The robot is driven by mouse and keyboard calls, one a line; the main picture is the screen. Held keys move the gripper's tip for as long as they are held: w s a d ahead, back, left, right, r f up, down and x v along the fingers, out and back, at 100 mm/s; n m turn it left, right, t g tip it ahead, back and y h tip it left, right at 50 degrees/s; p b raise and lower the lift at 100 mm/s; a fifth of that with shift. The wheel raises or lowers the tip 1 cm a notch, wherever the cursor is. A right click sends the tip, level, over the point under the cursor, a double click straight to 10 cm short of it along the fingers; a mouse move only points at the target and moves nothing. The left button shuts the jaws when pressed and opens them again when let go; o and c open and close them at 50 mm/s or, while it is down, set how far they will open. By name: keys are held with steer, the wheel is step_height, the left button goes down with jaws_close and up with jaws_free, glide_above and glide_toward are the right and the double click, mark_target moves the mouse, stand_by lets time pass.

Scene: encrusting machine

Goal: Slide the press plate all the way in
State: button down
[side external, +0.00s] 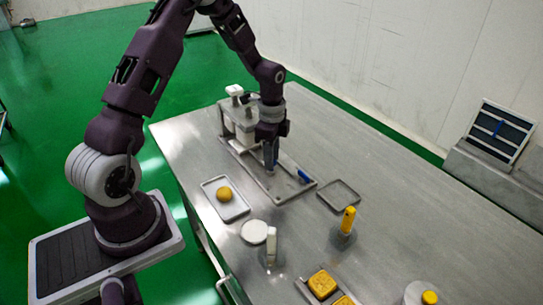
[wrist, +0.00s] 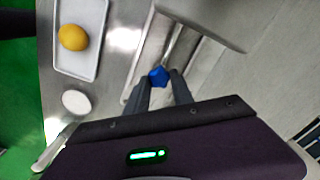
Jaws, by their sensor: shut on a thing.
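The white machine (side external: 240,118) stands on the far left part of the table, with a long grey tray-like base (side external: 287,196) running out from it toward the front right. My gripper (side external: 271,165) points down over this base. In the wrist view, my gripper (wrist: 160,80) has its two fingers closed around a blue knob (wrist: 158,75) above the grey channel. The press plate itself cannot be told apart clearly; the knob appears to belong to it. A blue piece (side external: 304,176) also shows at the base's right end in the side view; I cannot tell if it is the same part.
A white tray with a yellow-orange ball (side external: 224,194) lies left of the base. Yellow moulded pieces (side external: 322,284) lie at the front.

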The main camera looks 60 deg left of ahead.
steer(key=shift+a, duration=0.1)
stand_by(0.8)
steer(key=shift+a, duration=2.05)
steer(key=c, duration=1.1)
jaws_free()
step_height(320, 180, up, 12)
steer(key=shift+d+r, duration=0.1)
